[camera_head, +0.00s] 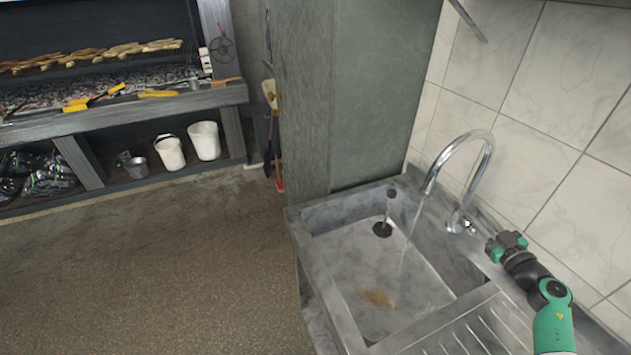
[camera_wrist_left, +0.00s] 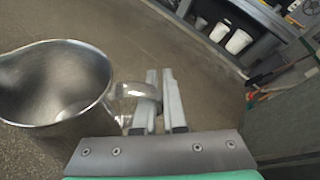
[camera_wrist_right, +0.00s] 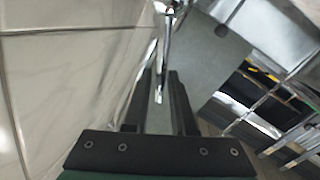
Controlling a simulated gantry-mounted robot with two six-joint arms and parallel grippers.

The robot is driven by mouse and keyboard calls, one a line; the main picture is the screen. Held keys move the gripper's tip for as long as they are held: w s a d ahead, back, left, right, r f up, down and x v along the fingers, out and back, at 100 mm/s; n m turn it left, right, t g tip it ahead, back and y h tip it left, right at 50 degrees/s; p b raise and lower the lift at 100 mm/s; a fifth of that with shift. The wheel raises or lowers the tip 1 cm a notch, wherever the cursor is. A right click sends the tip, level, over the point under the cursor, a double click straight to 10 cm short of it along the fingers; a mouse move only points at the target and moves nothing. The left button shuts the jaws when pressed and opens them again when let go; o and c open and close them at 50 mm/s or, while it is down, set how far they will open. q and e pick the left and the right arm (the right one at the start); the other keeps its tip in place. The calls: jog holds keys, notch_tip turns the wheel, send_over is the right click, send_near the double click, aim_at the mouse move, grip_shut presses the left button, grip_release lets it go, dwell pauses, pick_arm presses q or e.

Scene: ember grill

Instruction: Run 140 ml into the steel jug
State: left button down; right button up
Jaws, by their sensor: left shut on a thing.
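The steel jug (camera_wrist_left: 62,85) shows in the left wrist view, its open mouth facing the camera. My left gripper (camera_wrist_left: 158,75) is shut on the jug's handle (camera_wrist_left: 135,90). The jug and left gripper are outside the head view. The chrome tap (camera_head: 462,140) arches over the grey stone sink (camera_head: 345,215), and a thin stream of water (camera_head: 403,253) falls from it into the basin. My right gripper (camera_head: 497,243) is just right of the tap's base. In the right wrist view its fingers (camera_wrist_right: 163,80) are apart, with the tap's metal between or beyond them.
The basin has a dark drain (camera_head: 382,229) and a brownish patch (camera_head: 375,298) on its floor. A ribbed drainboard (camera_head: 470,335) adjoins it. A tiled wall (camera_head: 570,80) stands behind the tap and a grey-green pillar (camera_head: 335,100) at its left. A grill (camera_head: 110,110) is far left.

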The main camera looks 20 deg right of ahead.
grip_shut()
dwell(1.1)
